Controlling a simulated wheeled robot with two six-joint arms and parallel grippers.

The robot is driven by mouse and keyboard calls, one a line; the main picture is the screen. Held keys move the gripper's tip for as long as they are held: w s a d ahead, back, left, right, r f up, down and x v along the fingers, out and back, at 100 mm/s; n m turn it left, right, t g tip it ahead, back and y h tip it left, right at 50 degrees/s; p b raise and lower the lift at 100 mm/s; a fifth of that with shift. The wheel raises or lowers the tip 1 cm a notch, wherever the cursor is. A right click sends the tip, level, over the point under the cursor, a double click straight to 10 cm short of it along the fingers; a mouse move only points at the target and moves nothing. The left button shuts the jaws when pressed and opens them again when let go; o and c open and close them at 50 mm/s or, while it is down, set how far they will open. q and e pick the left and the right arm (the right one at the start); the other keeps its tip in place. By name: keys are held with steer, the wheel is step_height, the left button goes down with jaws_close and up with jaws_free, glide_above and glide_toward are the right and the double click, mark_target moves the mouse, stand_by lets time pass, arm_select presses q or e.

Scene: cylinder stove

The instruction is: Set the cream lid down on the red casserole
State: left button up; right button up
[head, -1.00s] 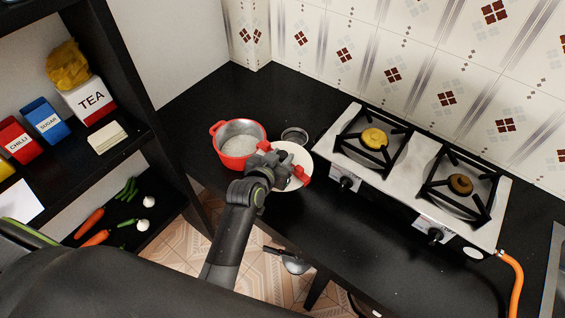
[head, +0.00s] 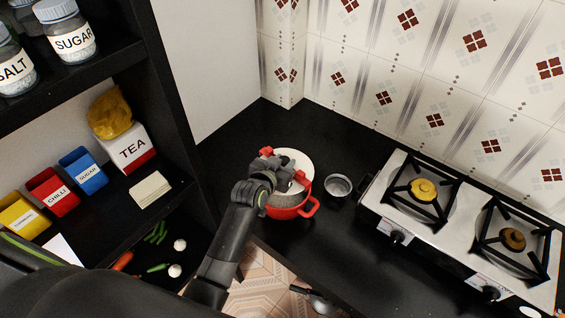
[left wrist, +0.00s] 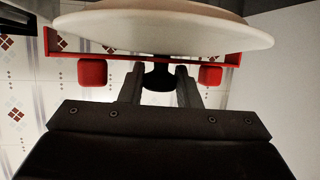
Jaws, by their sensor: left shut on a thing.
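The cream lid (head: 297,158) is in my left gripper (head: 282,172), which is shut on its dark knob (left wrist: 157,78). The lid's pale disc (left wrist: 165,28) fills the top of the left wrist view. The red casserole (head: 289,212) stands on the black counter, partly hidden behind my gripper and wrist. In the head view the lid overlaps the casserole's far side. Grey casserole interior shows below the lid, so it does not look seated. Red pieces flank my gripper in both views. My right gripper is not in view.
A small metal bowl (head: 338,187) stands right of the casserole. The two-burner stove (head: 395,195) is further right. A black shelf unit (head: 166,150) with boxes and jars is close on the left. Counter (head: 262,130) behind the casserole is clear.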

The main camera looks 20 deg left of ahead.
arm_select(q)
steer(key=shift+a+p, duration=0.15)
steer(key=shift+p, duration=0.15)
step_height(320, 180, down, 2)
steer(key=shift+b, duration=0.75)
steer(key=shift+f+b, duration=0.95)
steer(key=shift+f, duration=0.4)
step_height(320, 180, down, 3)
steer(key=shift+r+b, duration=0.1)
steer(key=shift+b, duration=0.8)
steer(key=shift+f, duration=0.3)
steer(key=o, duration=1.1)
